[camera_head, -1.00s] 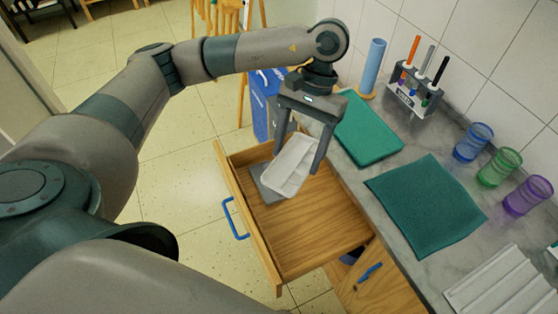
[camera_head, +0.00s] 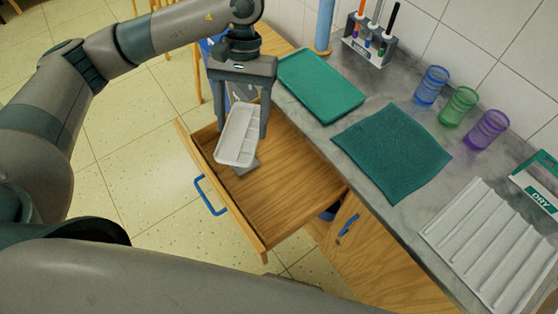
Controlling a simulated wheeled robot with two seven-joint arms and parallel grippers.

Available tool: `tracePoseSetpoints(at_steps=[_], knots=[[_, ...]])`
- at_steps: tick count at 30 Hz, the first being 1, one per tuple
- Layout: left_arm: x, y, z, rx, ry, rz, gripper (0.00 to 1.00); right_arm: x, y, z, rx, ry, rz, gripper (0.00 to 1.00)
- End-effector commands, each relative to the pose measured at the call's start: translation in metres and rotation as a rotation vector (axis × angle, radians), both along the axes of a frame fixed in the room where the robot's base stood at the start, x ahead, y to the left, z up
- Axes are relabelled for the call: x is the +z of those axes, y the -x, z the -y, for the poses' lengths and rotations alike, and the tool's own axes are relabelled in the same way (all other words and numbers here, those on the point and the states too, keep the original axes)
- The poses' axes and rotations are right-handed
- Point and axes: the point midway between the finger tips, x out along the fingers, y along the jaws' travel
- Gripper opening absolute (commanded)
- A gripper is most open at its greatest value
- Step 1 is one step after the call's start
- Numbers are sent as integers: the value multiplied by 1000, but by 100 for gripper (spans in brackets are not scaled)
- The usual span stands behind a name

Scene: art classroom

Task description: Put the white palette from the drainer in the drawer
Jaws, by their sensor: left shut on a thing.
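The white palette (camera_head: 238,137) is a small tray with compartments, tilted, in my left gripper (camera_head: 241,125). The gripper's two fingers stand on either side of it and it hangs over the far end of the open drawer (camera_head: 290,190). The drawer is wooden with a blue handle (camera_head: 209,196). A grey thing lies in the drawer under the palette, mostly hidden. I cannot tell whether the palette touches the drawer. The white ribbed drainer (camera_head: 490,245) lies on the counter at the right and holds nothing that I can see. My right gripper is not in view.
A green tray (camera_head: 320,86) and a green cloth (camera_head: 392,150) lie on the grey counter. Blue, green (camera_head: 459,105) and purple cups, a pen rack (camera_head: 369,45) and a blue roll (camera_head: 324,25) stand along the wall. A "DRY" sign (camera_head: 540,185) stands near the drainer. The drawer's near part is bare.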

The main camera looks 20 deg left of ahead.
Motion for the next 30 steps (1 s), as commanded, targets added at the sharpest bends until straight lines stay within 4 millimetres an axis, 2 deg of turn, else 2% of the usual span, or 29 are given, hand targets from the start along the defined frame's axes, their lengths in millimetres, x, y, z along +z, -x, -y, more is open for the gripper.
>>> tracePoseSetpoints(at_steps=[8, 18, 24, 30], knots=[[-58, 9, 19, 352, 1, -8, 41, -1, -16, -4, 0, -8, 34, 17], [-141, 25, 47, 1051, 2, -7, 41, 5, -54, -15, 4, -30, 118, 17], [-171, 32, 56, 1396, 2, -4, 41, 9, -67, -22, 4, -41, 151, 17], [-183, 36, 58, 1582, 3, -1, 41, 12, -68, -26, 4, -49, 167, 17]])
